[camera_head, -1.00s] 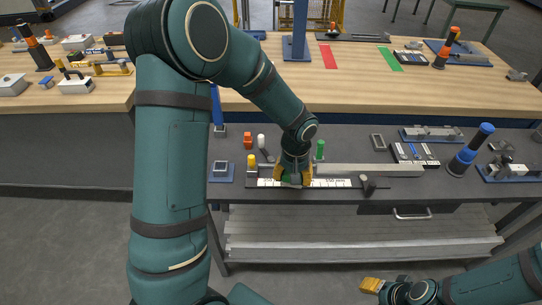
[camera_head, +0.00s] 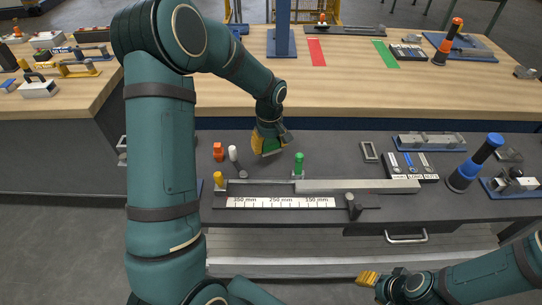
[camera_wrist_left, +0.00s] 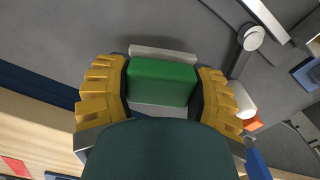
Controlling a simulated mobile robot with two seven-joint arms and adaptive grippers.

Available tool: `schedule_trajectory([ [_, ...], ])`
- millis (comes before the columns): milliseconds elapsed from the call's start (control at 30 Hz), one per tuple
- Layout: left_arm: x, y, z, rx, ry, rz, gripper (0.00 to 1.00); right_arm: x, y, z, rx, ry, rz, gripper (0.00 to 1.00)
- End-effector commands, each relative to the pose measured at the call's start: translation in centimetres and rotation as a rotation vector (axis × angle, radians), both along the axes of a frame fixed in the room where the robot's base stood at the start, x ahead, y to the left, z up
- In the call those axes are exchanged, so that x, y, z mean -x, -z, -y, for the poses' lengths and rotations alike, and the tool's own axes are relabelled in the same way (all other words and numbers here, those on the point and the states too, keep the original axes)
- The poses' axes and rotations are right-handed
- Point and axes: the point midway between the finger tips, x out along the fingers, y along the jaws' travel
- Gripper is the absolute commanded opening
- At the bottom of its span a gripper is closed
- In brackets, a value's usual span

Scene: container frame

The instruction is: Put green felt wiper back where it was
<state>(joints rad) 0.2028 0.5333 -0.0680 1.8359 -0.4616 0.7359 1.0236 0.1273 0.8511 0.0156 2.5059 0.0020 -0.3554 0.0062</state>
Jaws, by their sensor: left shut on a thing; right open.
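The green felt wiper is a block with a green body and a pale grey strip along one edge. In the left wrist view the wiper (camera_wrist_left: 162,82) sits between the yellow fingers of my left gripper (camera_wrist_left: 160,88), which is shut on it. In the head view my left gripper (camera_head: 267,142) is over the dark bench, behind the ruler, with the wiper (camera_head: 269,149) partly hidden by its fingers. I cannot tell whether the wiper touches the bench. My right gripper (camera_head: 368,279) is open and empty at the bottom, in front of the bench.
A white-scaled ruler fixture (camera_head: 280,202) lies along the bench's front edge. The wooden table (camera_head: 350,85) lies behind.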

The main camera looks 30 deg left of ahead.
Motion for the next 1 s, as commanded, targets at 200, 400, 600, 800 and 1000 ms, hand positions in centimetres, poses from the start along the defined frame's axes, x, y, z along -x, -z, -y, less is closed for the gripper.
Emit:
schedule_trajectory([
  [200,0.0,1.8,0.0,0.0,0.001,0.0,0.25,0.1,0.3,0.0,0.0,-0.002,-0.002,0.47],
  [400,0.0,4.4,0.0,0.0,0.002,-0.003,0.25,0.2,0.7,0.0,-0.001,-0.004,-0.005,0.47],
  [600,0.0,5.0,0.0,0.0,0.002,0.001,0.25,0.2,0.8,0.0,-0.002,-0.004,-0.006,0.47],
  [800,0.0,5.2,0.1,0.0,0.002,0.001,0.25,0.3,1.0,0.0,-0.002,-0.005,-0.007,0.47],
  [1000,0.0,5.3,0.0,0.0,0.002,0.001,0.92,0.3,1.0,-0.1,-0.002,-0.006,-0.007,0.47],
])
